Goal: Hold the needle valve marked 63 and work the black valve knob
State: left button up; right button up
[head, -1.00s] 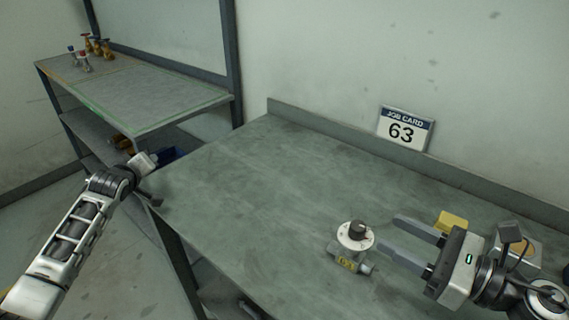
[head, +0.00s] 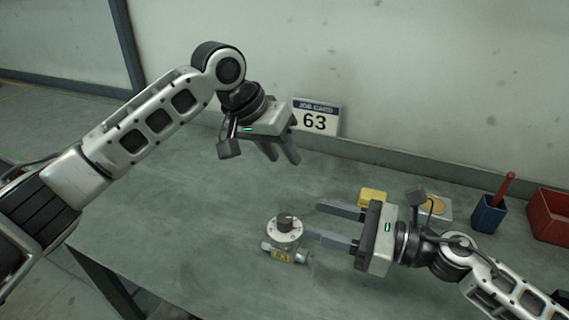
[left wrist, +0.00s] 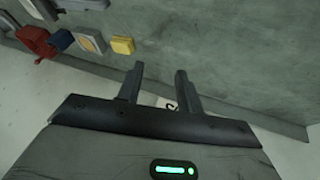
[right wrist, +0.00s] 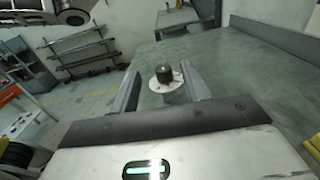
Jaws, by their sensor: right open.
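The needle valve (head: 283,250) stands on the table with a white round dial, a black knob (head: 286,221) on top and a yellow tag whose marking I cannot read. My right gripper (head: 313,220) is open and low, just right of the valve, its fingers pointing at it. In the right wrist view the black knob (right wrist: 163,73) and white dial show in the gap between the fingers; I see no grip. My left gripper (head: 283,157) is open and empty, above the table behind the valve, fingers pointing down. The left wrist view shows its spread fingers (left wrist: 160,75).
A job card (head: 316,117) reading 63 stands against the wall. A yellow block (head: 373,196) lies behind my right gripper. A blue holder (head: 489,214) and a red bin (head: 551,213) stand at the right. The table left of the valve is clear.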

send_near(294, 247)
jog(key=a, duration=0.1)
jog(key=w+a+r, duration=0.1)
jog(key=a, duration=0.2)
jog(key=shift+w+r, duration=0.3)
jog(key=shift+r, duration=0.05)
jog(key=x, duration=0.5)
jog(key=shift+w+a, duration=0.1)
jog(key=shift+a, duration=0.25)
jog(key=shift+x, duration=0.95)
pick_arm(q)
jog(key=s+d+r+m+g+y, duration=0.1)
jog(key=s+r+m+g+y, duration=0.1)
jog(key=s+m+y, duration=0.3)
jog(key=s+r, duration=0.1)
jog(key=s, duration=0.2)
jog(key=shift+s+m+g, duration=0.25)
jog(key=shift+m+g, duration=0.05)
jog(key=shift+g, duration=0.1)
pick_arm(e)
jog(key=shift+f, duration=0.1)
